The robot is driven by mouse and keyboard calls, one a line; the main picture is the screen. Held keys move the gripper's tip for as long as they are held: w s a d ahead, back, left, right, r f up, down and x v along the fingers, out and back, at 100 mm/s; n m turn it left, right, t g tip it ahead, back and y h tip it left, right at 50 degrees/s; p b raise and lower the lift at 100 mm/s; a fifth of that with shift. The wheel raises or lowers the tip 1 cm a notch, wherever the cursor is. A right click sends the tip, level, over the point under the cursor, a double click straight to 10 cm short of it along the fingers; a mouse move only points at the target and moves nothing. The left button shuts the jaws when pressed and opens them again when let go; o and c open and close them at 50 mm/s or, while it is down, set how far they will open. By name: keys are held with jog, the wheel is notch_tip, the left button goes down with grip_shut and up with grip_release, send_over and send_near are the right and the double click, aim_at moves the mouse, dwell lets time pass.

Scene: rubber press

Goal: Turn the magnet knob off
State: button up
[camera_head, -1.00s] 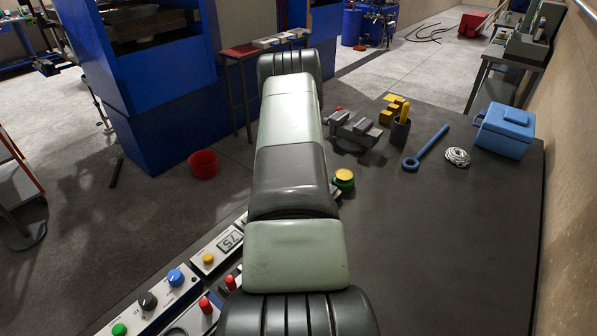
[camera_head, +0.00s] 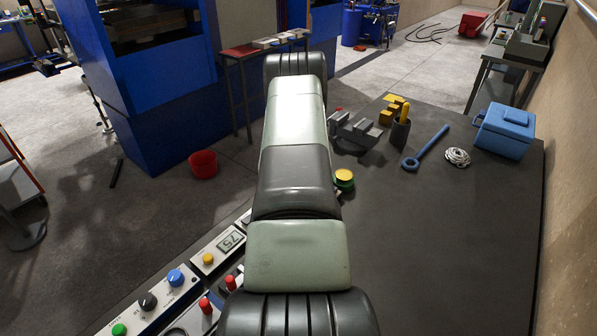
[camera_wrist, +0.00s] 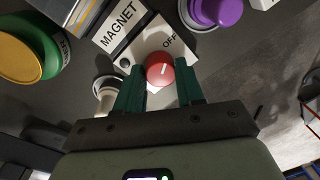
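The red magnet knob (camera_wrist: 160,69) with a white pointer line shows in the wrist view, on a white plate with a MAGNET label (camera_wrist: 119,27) and the word OFF (camera_wrist: 169,43). Its pointer line runs roughly up the picture, toward the OFF lettering. My gripper (camera_wrist: 160,84) has two green fingers standing apart, one on each side of the knob's lower part. I cannot tell whether the fingertips touch it. In the head view my arm hides the gripper and this knob.
A purple knob (camera_wrist: 217,11) and a large yellow-and-green button (camera_wrist: 28,48) flank the plate. A pale cylindrical part (camera_wrist: 106,92) is close to the left finger.

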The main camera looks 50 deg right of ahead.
jog(key=o, duration=0.4)
jog(key=r, duration=1)
jog(key=shift+s+d+r, duration=0.15)
jog(key=shift+d+r, duration=0.1)
jog(key=shift+r, duration=0.15)
